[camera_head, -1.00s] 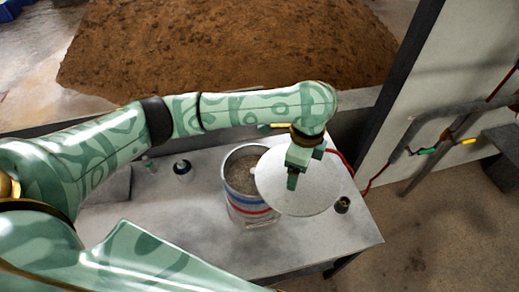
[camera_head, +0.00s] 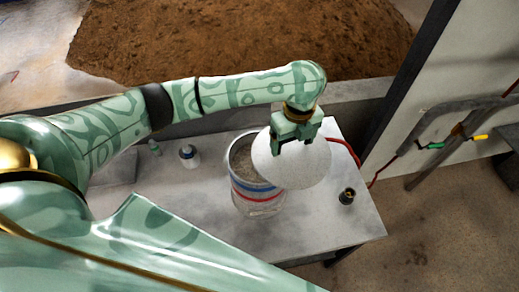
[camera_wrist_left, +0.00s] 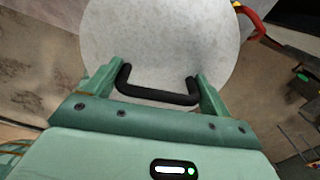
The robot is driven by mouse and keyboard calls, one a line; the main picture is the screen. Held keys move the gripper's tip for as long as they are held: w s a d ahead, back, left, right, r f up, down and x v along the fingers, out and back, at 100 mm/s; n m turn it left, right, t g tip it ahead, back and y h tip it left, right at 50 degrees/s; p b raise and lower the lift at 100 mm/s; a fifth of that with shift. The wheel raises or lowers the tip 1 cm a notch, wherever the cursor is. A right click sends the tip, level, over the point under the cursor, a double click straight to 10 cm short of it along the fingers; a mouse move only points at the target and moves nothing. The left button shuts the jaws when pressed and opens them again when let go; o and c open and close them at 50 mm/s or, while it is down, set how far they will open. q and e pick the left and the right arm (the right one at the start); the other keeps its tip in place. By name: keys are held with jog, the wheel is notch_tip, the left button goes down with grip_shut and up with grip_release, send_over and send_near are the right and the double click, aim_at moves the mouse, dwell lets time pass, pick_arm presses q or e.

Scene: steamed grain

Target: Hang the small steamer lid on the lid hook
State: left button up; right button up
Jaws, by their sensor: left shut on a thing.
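My left gripper (camera_head: 295,142) is shut on the black handle (camera_wrist_left: 158,92) of the small steamer lid (camera_head: 308,170). The lid is a round, pale grey disc, and it fills the upper middle of the left wrist view (camera_wrist_left: 160,40). It hangs in the air below the fingers, in front of the right side of the steamer pot (camera_head: 258,198) in the head view. I cannot make out the lid hook for certain. A grey rail (camera_head: 440,122) with a green and a yellow piece runs along the wall panel at the right. My right gripper is not in view.
The pot holds brown grain and stands on a grey table (camera_head: 215,225). A red hose (camera_head: 347,150) runs behind the lid. A pale panel (camera_head: 420,80) stands to the right.

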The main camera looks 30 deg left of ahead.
aim_at(263, 135)
pick_arm(q)
jog(key=a, duration=0.1)
jog(key=a+f, duration=0.1)
jog(key=a, duration=0.1)
jog(key=w+a+f, duration=0.1)
jog(key=a, duration=0.1)
jog(key=shift+a+f, duration=0.2)
jog(key=a+f, duration=0.2)
jog(key=w+a+f+b, duration=0.1)
jog(key=a+f, duration=0.1)
jog(key=shift+f, duration=0.25)
jog(key=shift+w+a+f, duration=0.15)
jog(key=shift+a+f, duration=0.2)
jog(key=shift+f, duration=0.2)
jog(key=f, duration=0.3)
jog(key=shift+a, duration=0.35)
jog(key=shift+w+f, duration=0.1)
jog(key=shift+f, duration=0.2)
jog(key=o, duration=1.2)
